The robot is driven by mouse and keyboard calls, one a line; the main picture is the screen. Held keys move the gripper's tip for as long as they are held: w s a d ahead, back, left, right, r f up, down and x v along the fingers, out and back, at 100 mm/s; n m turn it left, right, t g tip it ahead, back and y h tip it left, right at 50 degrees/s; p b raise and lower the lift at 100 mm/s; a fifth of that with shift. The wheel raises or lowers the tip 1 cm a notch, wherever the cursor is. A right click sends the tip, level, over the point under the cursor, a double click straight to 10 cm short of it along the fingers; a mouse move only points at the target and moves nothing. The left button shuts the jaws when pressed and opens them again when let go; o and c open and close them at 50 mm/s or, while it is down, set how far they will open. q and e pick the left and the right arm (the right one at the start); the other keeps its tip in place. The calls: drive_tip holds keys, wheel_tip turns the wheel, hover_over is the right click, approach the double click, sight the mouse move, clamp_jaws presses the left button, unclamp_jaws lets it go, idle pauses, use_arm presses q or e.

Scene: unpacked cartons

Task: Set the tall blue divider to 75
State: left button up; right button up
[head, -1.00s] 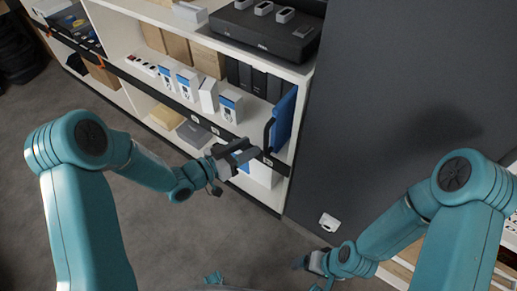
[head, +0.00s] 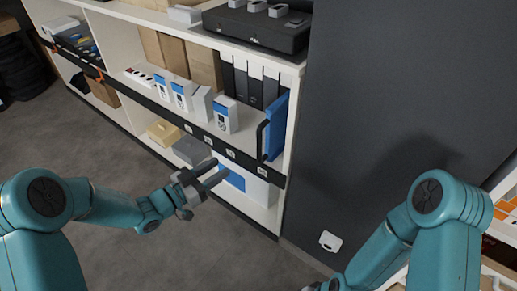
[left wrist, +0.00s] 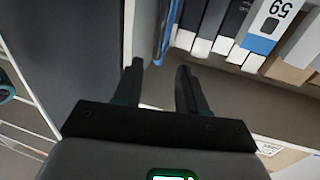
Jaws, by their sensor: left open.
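The tall blue divider (head: 276,130) stands upright at the right end of the middle shelf, with a dark handle (head: 262,139) on its front edge. In the left wrist view, a narrow strip of the blue divider (left wrist: 164,32) shows at the top, beyond the fingers. My left gripper (head: 219,172) is open and empty in front of the shelf, lower and to the left of the divider, apart from it. Its two fingers (left wrist: 160,82) show in the left wrist view with nothing between them. Of my right gripper (head: 326,286), only a bit shows at the bottom edge.
The black front rail (head: 155,105) of the shelf carries small white labels. White-and-blue boxes (head: 225,116) and dark binders (head: 254,84) stand left of the divider. A dark wall panel (head: 400,80) borders the shelf on the right. The floor (head: 80,150) before the shelf is clear.

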use_arm(q)
drive_tip(key=b, duration=0.3)
hover_over(259, 158)
drive_tip(key=w, duration=0.1)
drive_tip(key=shift+f, duration=0.1)
clamp_jaws()
